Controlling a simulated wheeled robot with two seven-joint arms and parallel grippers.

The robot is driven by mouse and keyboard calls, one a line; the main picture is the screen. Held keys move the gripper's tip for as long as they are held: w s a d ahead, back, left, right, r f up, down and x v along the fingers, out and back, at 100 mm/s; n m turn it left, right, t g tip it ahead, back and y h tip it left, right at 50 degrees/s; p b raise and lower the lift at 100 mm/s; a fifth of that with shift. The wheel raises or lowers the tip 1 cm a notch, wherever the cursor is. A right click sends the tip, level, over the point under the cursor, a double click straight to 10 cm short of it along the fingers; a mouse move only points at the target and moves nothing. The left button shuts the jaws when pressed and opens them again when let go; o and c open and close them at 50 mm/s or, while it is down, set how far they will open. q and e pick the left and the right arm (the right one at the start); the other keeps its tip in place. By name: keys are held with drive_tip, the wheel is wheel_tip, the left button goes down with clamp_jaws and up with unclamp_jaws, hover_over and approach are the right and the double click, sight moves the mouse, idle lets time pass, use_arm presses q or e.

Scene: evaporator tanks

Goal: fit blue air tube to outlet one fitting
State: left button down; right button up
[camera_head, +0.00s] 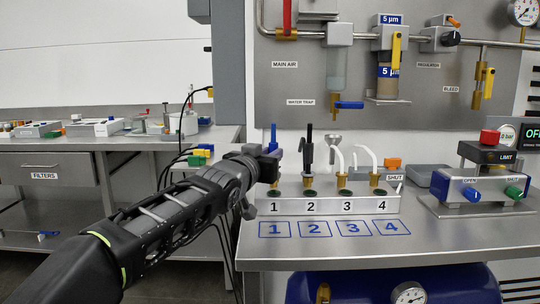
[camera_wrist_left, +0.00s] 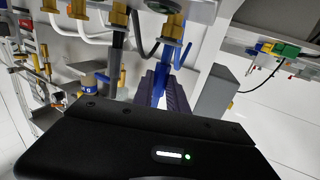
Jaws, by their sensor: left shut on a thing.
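The manifold block (camera_head: 330,206) stands on the steel bench with outlets numbered 1 to 4. My left gripper (camera_head: 270,165) is at outlet 1, at the left end of the block. It is shut on the blue air tube, which sticks up above the fingers (camera_head: 273,133). In the left wrist view the blue tube (camera_wrist_left: 158,88) lies between the dark fingers (camera_wrist_left: 166,90), close to a brass fitting (camera_wrist_left: 171,50). I cannot tell whether the tube is seated in that fitting. My right gripper is not in view.
A black tube (camera_head: 309,150) stands at outlet 2, and white tubes (camera_head: 365,152) curve over outlets 3 and 4. A valve box (camera_head: 470,190) stands at right. The air panel (camera_head: 350,60) rises behind. The bench front is clear apart from printed numbers.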

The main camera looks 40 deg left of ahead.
use_arm(q)
drive_tip(key=shift+f, duration=0.25)
drive_tip(key=c, duration=1.2)
unclamp_jaws()
drive_tip(key=shift+s, duration=0.1)
drive_tip(key=shift+c, duration=0.2)
drive_tip(key=shift+w+r+p, duration=0.2)
drive_tip(key=shift+r+p, duration=0.5)
drive_tip(key=shift+r, duration=0.15)
drive_tip(key=shift+r+p, duration=1.75)
drive_tip(key=shift+r, duration=0.5)
